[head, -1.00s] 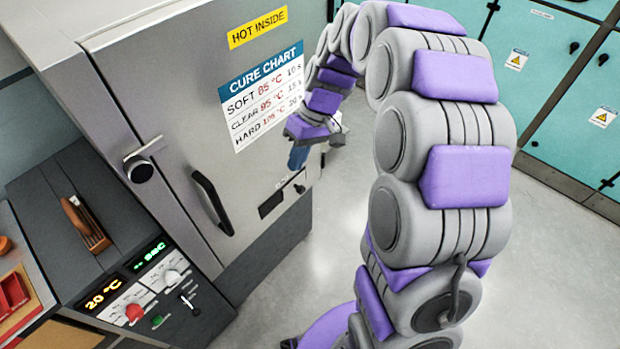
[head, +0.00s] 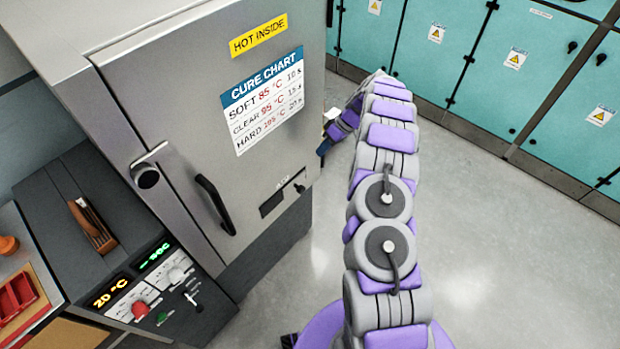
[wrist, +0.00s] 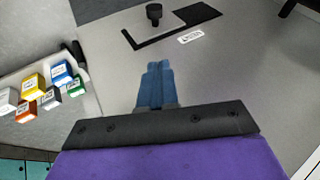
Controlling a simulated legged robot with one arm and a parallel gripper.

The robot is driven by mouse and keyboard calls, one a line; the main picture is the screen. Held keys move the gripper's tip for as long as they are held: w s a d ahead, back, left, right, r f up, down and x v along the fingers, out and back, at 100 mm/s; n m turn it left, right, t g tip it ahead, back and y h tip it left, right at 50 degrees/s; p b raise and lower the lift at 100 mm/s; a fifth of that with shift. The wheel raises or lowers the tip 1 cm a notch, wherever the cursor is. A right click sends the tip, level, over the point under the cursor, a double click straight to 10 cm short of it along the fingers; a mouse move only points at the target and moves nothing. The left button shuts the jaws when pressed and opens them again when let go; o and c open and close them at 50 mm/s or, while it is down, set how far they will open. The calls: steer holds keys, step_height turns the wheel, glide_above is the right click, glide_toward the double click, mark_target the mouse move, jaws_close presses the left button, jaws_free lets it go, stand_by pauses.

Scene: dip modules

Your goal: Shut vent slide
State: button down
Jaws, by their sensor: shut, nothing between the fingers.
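The vent slide is a grey plate with a black knob (head: 299,187), low on the grey oven door (head: 240,165). A dark slot (head: 272,203) shows uncovered to the left of the plate. In the wrist view the knob (wrist: 153,13) stands on the plate near the top, with black slot areas beside it and a small white label (wrist: 190,37) below. My gripper (wrist: 156,68) has its blue fingers together, empty, pointing toward the knob and apart from it. In the head view my gripper (head: 323,147) shows only partly, at the door's right edge.
The door has a black handle (head: 215,204) and a latch (head: 145,174). A control panel (head: 150,285) stands at lower left. Teal cabinets (head: 480,70) line the back. Grey floor (head: 490,230) is open at right. Several small coloured boxes (wrist: 45,88) show left in the wrist view.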

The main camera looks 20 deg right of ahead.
mark_target(298, 187)
steer(key=d+f, duration=0.4)
steer(key=f, duration=0.1)
steer(key=s+a+r+b+x, duration=0.1)
steer(key=x, duration=1.2)
steer(key=shift+a+n+t, duration=0.3)
steer(key=shift+a, duration=0.05)
steer(key=shift+s+r, duration=0.1)
steer(key=shift+s, duration=0.05)
steer(key=s+a+b, duration=0.6)
steer(key=a, duration=0.2)
steer(key=shift+a, duration=0.4)
